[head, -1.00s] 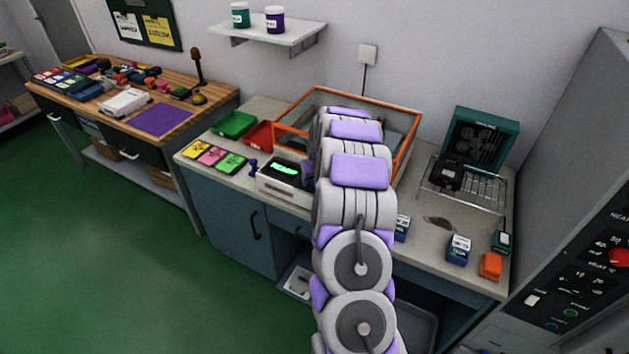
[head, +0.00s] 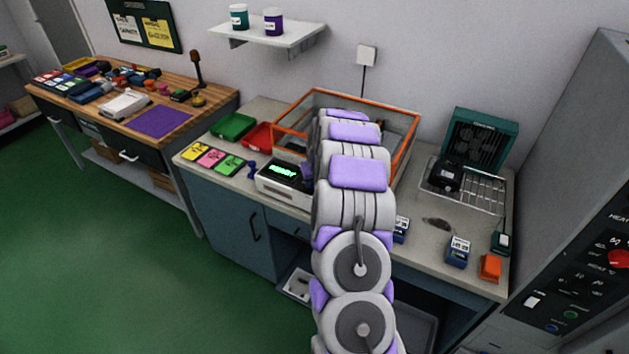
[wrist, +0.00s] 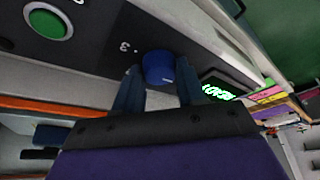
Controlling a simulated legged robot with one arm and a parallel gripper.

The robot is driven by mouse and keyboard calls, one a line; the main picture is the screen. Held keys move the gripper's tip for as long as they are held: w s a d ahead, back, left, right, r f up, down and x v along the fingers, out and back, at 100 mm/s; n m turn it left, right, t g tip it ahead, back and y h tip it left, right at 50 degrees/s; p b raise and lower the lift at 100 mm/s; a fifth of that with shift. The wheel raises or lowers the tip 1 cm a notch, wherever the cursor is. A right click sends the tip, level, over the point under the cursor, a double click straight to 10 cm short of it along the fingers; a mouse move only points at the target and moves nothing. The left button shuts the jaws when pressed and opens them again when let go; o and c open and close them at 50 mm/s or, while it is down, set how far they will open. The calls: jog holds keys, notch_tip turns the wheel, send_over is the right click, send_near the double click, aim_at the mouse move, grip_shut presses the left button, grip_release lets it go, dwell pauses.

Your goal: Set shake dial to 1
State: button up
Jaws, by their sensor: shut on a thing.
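The blue dial (wrist: 158,66) is on the dark control panel (wrist: 98,42) in the wrist view, with a printed "3" and a dot beside it. My gripper (wrist: 159,74) has one finger on each side of the dial and is shut on it. The dial's pointer setting is not clear from this angle. In the head view the shaker unit with its green-lit display (head: 283,171) stands on the bench. My arm hides the dial and my fingertips there. The display also shows in the wrist view (wrist: 218,88), but its text is unreadable.
A round green button (wrist: 48,22) is on the same panel. An orange-framed clear box (head: 345,92) stands behind the unit. Coloured cards (head: 212,157), a green tray (head: 233,126) and a red tray (head: 258,136) lie to the left. A wire rack (head: 482,190) is at right.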

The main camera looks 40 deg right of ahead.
jog(key=shift+m+p, duration=0.3)
jog(key=shift+p, duration=0.25)
jog(key=shift+r+m+h+p, duration=0.1)
jog(key=shift+m+h+p, duration=0.2)
jog(key=shift+m+p, duration=0.3)
jog(key=shift+w+f+m+g+h, duration=0.1)
jog(key=shift+m+g+h, duration=0.1)
jog(key=shift+m, duration=0.4)
jog(key=shift+f+m+g+h, duration=0.1)
jog(key=shift+m+h, duration=0.1)
jog(key=shift+m, duration=0.4)
jog(key=m+b, duration=0.1)
jog(key=b, duration=0.1)
jog(key=m+g+b, duration=0.1)
jog(key=m+b, duration=0.1)
jog(key=shift+w+a+f+m+h, duration=0.1)
jog(key=shift+w+f+m+h, duration=0.1)
jog(key=shift+m+h, duration=0.15)
jog(key=shift+a+r+m+g+h+b, duration=0.15)
jog(key=shift+m+g+b, duration=0.3)
jog(key=shift+m+b, duration=0.5)
jog(key=shift+d+r+m+g+h+b, duration=0.1)
jog(key=shift+m+g+b, duration=0.35)
jog(key=shift+m+b, duration=0.5)
jog(key=o, duration=1)
